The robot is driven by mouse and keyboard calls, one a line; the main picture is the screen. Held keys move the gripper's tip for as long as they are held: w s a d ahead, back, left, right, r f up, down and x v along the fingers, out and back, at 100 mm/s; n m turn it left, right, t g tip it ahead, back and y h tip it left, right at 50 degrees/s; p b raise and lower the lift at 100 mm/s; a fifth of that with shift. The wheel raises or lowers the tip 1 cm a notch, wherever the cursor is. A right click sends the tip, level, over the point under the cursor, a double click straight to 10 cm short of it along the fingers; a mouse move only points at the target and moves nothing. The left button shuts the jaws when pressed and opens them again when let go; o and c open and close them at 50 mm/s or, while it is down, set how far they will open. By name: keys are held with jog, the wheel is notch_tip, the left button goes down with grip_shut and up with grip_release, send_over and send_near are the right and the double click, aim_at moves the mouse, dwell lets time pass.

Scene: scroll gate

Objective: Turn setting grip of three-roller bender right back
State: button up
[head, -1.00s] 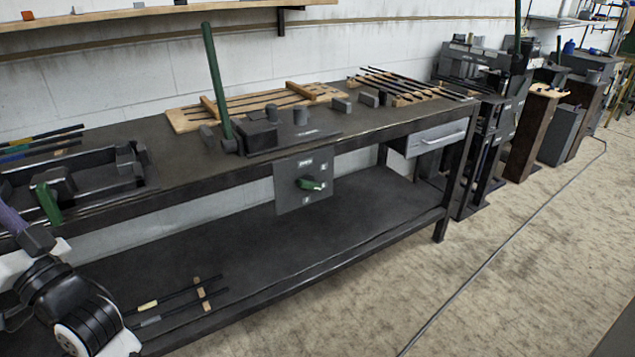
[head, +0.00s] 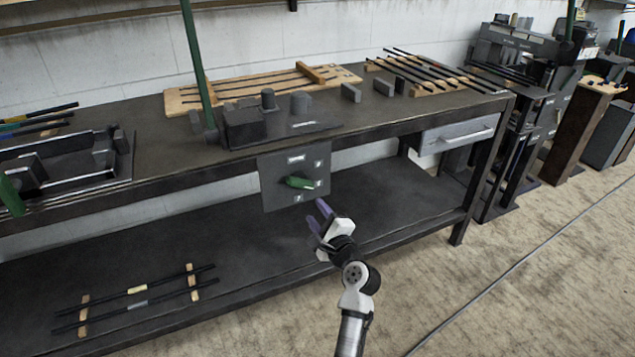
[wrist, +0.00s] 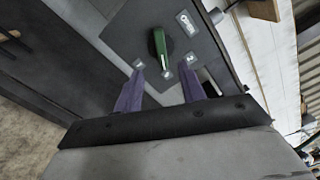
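The three-roller bender (head: 270,122) stands on the bench with its tall green lever (head: 196,62) upright at its left. Below it, a grey panel (head: 271,194) hangs on the bench front and carries the green setting grip (head: 298,182). In the head view the grip lies nearly level. The grip also shows in the wrist view (wrist: 160,46), ahead of my fingers. My gripper (head: 319,216) is just below and right of the panel, apart from the grip. Its two purple fingers (wrist: 165,92) are spread with nothing between them.
The bench's front edge (head: 395,129) runs above my gripper, and the lower shelf (head: 200,250) lies behind it with several rods on it. A drawer (head: 457,134) hangs to the right. The floor at the right is open.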

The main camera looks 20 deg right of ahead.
aim_at(304, 187)
jog(key=shift+m, duration=0.4)
jog(key=w, duration=0.4)
jog(key=w+d, duration=0.1)
jog(key=w, duration=0.3)
jog(key=w+f, duration=0.1)
jog(key=w, duration=0.4)
jog(key=shift+d+p, duration=0.2)
jog(key=shift+p, duration=0.15)
grip_shut()
